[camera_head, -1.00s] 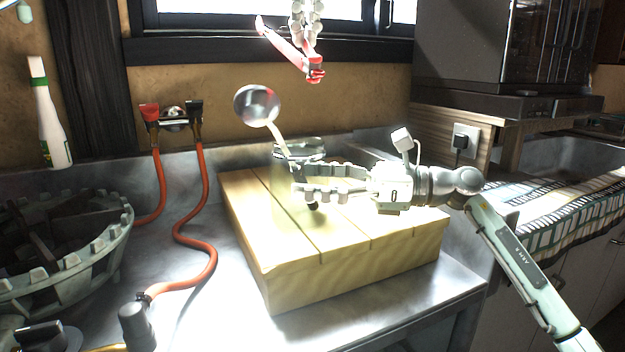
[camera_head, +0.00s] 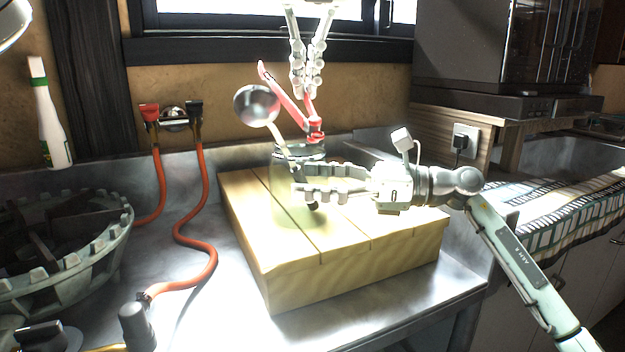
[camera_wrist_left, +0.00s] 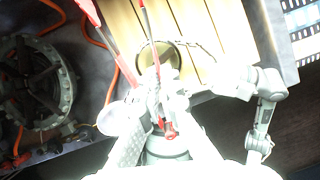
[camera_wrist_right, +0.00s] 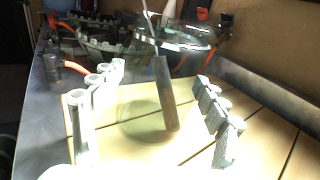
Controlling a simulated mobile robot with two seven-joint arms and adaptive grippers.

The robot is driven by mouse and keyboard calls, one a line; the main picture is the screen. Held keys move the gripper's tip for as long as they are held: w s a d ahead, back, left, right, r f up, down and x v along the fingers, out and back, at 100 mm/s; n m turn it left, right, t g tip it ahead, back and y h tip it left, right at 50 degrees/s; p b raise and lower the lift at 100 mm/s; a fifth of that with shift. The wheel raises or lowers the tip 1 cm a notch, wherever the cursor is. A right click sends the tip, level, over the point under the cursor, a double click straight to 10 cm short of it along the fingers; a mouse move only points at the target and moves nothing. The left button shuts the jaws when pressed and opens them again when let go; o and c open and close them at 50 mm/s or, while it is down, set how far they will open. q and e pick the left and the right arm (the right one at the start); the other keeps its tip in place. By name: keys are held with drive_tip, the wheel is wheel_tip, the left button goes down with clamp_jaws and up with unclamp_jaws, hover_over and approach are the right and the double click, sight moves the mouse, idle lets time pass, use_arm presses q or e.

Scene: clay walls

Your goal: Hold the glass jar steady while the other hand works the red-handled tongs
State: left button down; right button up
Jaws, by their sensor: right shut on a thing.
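The clear glass jar (camera_head: 285,205) stands upright on the wooden board. Its rim (camera_wrist_right: 185,35) shows in the right wrist view. My right gripper (camera_head: 298,180) is shut around the jar from the right, one finger on each side. A round-headed metal utensil (camera_head: 256,105) leans out of the jar; its dark handle (camera_wrist_right: 168,98) is seen through the glass. My left gripper (camera_head: 307,92) points down and is shut on the red-handled tongs (camera_head: 290,108). The tongs hang tilted, their lower red end just above the jar rim; I cannot tell if they touch it.
The wooden board (camera_head: 350,262) lies on a metal counter. A round grate-like stand (camera_head: 60,250) is at the left, with orange hoses (camera_head: 190,240) beside it. A white bottle (camera_head: 50,120) is behind. A striped cloth (camera_head: 560,210) hangs over the right counter edge.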

sight(306, 103)
use_arm(q)
drive_tip(key=shift+f, duration=2)
drive_tip(key=c, duration=1.6)
unclamp_jaws()
drive_tip(key=shift+c, duration=0.2)
drive_tip(key=v, duration=1.2)
